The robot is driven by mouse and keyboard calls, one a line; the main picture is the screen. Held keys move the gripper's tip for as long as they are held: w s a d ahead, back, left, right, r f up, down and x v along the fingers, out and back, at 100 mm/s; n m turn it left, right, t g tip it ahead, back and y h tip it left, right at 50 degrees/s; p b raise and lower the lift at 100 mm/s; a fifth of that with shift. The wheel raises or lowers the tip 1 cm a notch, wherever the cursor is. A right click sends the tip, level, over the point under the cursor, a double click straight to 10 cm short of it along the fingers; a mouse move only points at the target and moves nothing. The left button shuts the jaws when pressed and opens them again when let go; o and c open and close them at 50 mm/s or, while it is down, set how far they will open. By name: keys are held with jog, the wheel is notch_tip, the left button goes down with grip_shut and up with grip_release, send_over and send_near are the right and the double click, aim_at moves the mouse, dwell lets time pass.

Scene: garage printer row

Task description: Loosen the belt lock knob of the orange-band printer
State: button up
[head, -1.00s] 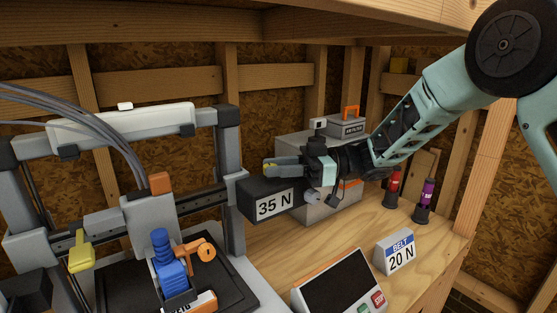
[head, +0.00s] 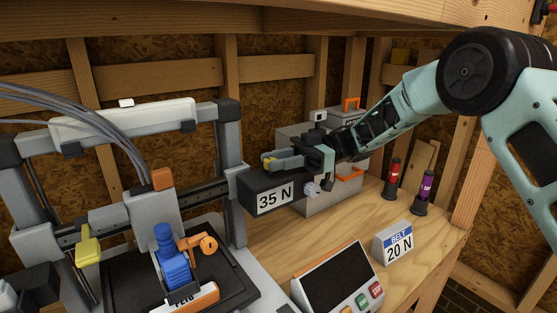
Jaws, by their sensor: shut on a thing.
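The printer (head: 232,165) stands at the left, with a dark box marked 35 N (head: 248,193) at the right end of its rail. My gripper (head: 270,161) is at the top of this box, its fingers pointing left. It is shut on a small yellow piece (head: 267,160), which looks like the belt lock knob; the fingers hide most of it. A pale ridged knob (head: 312,188) sticks out of the box's right end, below my gripper and apart from the fingers. I cannot make out an orange band on this printer's frame.
A BELT 20 N sign (head: 394,243) and a control panel (head: 335,280) stand in front. Grey boxes with orange handles (head: 318,200) stand behind my gripper. Red (head: 393,175) and purple (head: 427,186) bottles stand at the right. A yellow lever (head: 88,246) hangs at the rail's left.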

jog(key=o, duration=1)
jog(key=shift+r, duration=0.1)
jog(key=shift+w+d, duration=0.25)
jog(key=shift+d, duration=0.25)
jog(key=b+v, duration=0.4)
jog(key=v, duration=1.2)
jog(key=shift+d, duration=0.15)
